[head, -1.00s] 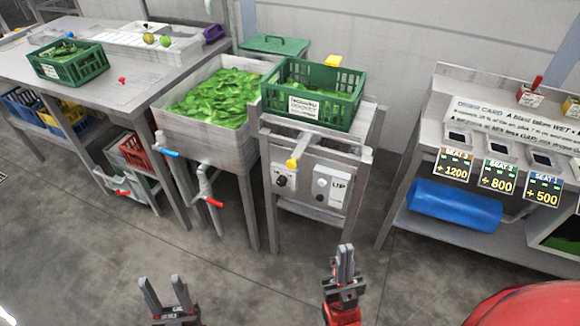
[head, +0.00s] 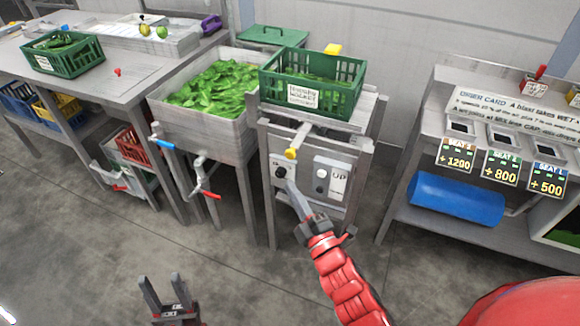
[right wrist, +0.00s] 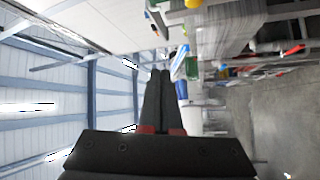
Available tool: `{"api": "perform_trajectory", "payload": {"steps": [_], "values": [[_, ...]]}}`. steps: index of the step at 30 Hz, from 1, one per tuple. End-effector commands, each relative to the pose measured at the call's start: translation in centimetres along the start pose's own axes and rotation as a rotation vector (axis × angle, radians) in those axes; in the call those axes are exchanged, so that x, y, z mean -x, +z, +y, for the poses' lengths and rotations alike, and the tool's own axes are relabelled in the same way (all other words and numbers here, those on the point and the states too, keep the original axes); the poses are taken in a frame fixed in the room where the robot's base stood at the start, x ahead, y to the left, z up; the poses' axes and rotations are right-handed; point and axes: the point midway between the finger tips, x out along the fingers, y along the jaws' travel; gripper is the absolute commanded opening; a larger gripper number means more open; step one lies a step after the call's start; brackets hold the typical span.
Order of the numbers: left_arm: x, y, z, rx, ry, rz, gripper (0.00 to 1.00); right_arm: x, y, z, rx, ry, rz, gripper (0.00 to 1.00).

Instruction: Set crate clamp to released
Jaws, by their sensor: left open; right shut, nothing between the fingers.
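A green crate (head: 345,99) with a white label sits on the metal stand in the head view. A yellow block (head: 333,49) shows at its back rim. A lever with a yellow knob (head: 290,153) sticks out from the stand's front, above a control panel (head: 312,192) with a black dial (head: 279,172) and an "UP" plate (head: 331,180). I cannot tell which part is the crate clamp. My right gripper (head: 291,185) is shut and empty, its tips in front of the panel, just below the yellow knob. Its shut fingers (right wrist: 160,74) show in the right wrist view. My left gripper (head: 162,284) is open and empty, low over the floor.
A sink (head: 205,133) of leafy greens adjoins the stand on the left, with blue-handled (head: 165,144) and red-handled (head: 207,194) taps. A table (head: 118,95) with another green crate stands further left. A bench (head: 440,132) with score cards stands right. Open floor lies in front.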

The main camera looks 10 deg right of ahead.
Motion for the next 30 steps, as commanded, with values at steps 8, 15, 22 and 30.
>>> {"api": "perform_trajectory", "payload": {"steps": [8, 15, 22, 30], "values": [[0.8, 0.1, 0.0, 0.0, 0.0, 0.0, 0.5, 0.8, 1.7, -2.7, 0.25, -0.187, -0.146, 0.0], [0.8, 0.1, 0.0, 0.0, 0.0, 0.0, 0.5, 1.1, 2.1, -3.1, 0.301, -0.226, -0.177, 0.0], [0.9, 0.1, 0.0, 0.0, 0.0, 0.0, 0.5, 1.1, 2.1, -3.1, 0.299, -0.224, -0.176, 0.0], [2.9, 0.5, 0.1, 0.0, 0.0, 0.0, 0.5, -0.6, 2.5, -3.8, 0.3, -0.217, -0.172, 0.0]]}}
